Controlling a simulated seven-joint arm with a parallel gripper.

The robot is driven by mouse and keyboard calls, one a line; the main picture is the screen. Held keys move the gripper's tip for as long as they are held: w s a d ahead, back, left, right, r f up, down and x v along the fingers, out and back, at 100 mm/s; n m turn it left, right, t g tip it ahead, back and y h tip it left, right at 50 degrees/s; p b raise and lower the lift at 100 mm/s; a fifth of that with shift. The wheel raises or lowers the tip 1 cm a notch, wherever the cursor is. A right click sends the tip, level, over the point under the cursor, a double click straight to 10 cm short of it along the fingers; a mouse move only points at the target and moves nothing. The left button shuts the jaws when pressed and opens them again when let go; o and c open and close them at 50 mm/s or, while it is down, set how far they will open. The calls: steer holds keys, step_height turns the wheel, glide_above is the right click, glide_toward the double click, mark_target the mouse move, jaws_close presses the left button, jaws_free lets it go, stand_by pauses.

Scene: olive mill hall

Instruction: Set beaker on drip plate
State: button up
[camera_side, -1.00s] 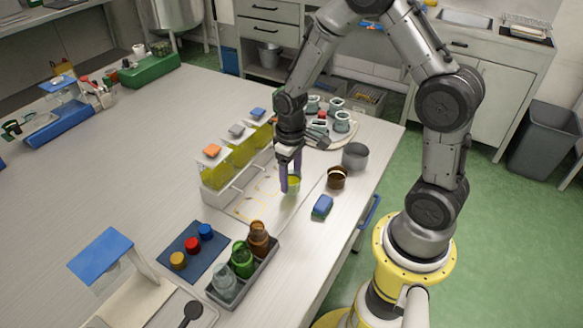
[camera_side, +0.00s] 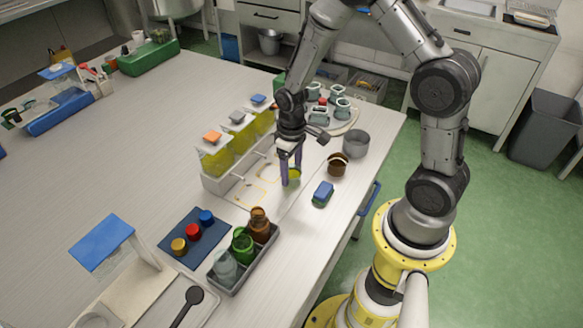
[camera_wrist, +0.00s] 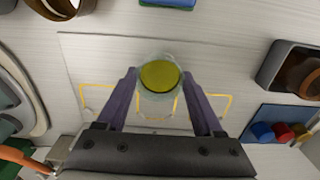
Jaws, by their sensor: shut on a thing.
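The beaker (camera_side: 295,173) is a small clear cup with yellow-green liquid; from above it shows in the wrist view (camera_wrist: 159,76). My gripper (camera_side: 290,178) is shut on it, with purple fingers on either side, also seen in the wrist view (camera_wrist: 158,84). The beaker looks upright. The drip plate appears to be the flat pale plate with yellow outlines (camera_side: 262,203), in front of the row of oil dispensers (camera_side: 222,160).
A blue block (camera_side: 323,191), brown cup (camera_side: 337,165) and grey pot (camera_side: 356,143) stand to the right. A round tray with cups (camera_side: 345,124) is behind. A grey bottle rack (camera_side: 236,281) and blue mat with caps (camera_side: 179,230) are in front.

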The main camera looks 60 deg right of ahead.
mark_target(292, 171)
steer(key=o, duration=1.2)
steer(key=shift+r, duration=0.1)
steer(key=shift+r, duration=3.35)
